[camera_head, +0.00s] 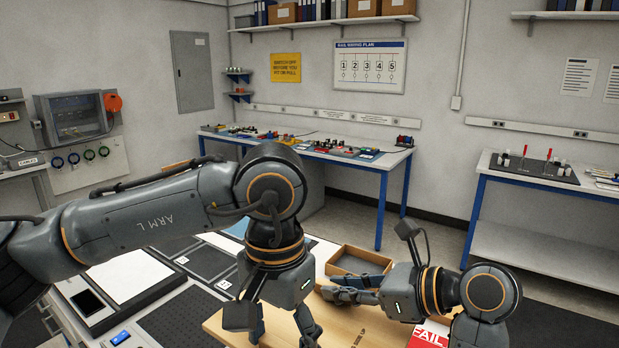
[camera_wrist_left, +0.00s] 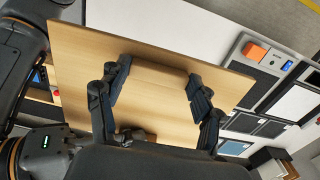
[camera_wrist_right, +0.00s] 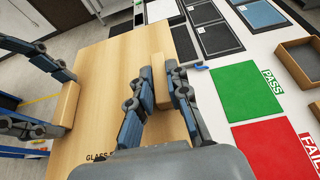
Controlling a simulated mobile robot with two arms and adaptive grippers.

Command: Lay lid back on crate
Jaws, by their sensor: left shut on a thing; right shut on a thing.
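The lid (camera_head: 378,332) is a flat light-wood board with printed lettering and two raised wooden grips. My left gripper (camera_head: 283,326) is shut on one grip (camera_wrist_left: 158,78), with a finger on either side of it. My right gripper (camera_wrist_right: 160,75) is shut on the other grip (camera_wrist_right: 162,82); it also shows in the head view (camera_head: 340,287). The lid (camera_wrist_right: 115,75) spans between both grippers. The crate cannot be made out; the lid hides what lies under it, and I cannot tell whether the lid touches anything below.
A green PASS mat (camera_wrist_right: 250,90) and a red FAIL mat (camera_wrist_right: 275,150) lie beside the lid. An open brown tray (camera_wrist_right: 302,68) stands beyond them. Dark and white panels (camera_head: 130,275) cover the bench to the left. A blue-legged bench (camera_head: 310,150) stands behind.

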